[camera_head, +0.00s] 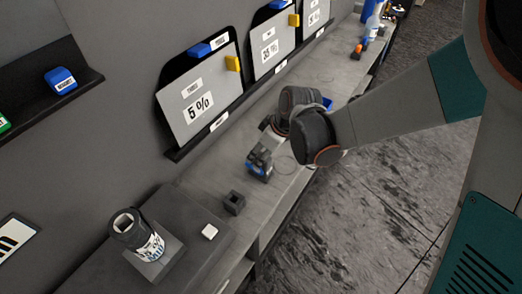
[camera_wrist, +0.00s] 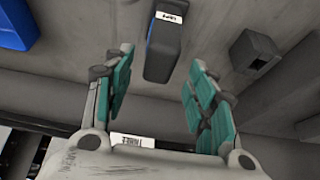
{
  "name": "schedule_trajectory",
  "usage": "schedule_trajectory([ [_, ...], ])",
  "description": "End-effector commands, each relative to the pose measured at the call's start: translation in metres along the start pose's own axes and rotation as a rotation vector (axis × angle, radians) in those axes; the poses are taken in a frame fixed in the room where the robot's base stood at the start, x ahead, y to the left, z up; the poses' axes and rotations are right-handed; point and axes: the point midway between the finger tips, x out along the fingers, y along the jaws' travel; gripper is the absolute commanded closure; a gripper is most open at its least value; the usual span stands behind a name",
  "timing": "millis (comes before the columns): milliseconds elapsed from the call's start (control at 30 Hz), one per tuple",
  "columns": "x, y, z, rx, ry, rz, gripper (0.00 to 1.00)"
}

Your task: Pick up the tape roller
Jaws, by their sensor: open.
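My gripper (camera_wrist: 160,95) is open, its two teal-padded fingers spread apart and empty. In the head view my gripper (camera_head: 260,165) hangs low over the grey bench. A dark block with rounded edges and a small white label (camera_wrist: 163,48) lies on the bench just beyond and between the fingertips in the wrist view, touching neither finger. Its label is too small to read surely, and I cannot tell for certain whether it is the tape roller. In the head view my gripper and arm largely hide that spot.
A black holder with a square hole (camera_head: 234,203) stands nearby, also in the wrist view (camera_wrist: 255,52). A blue thing (camera_wrist: 18,25) lies at the wrist view's left.

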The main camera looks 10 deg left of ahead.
Motion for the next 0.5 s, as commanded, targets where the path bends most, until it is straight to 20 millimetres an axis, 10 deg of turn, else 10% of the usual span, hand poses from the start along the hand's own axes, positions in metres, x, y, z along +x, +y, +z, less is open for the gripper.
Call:
schedule_trajectory([
  [500, 0.049, 0.002, 0.004, 0.002, -0.001, 0.001, 0.48],
])
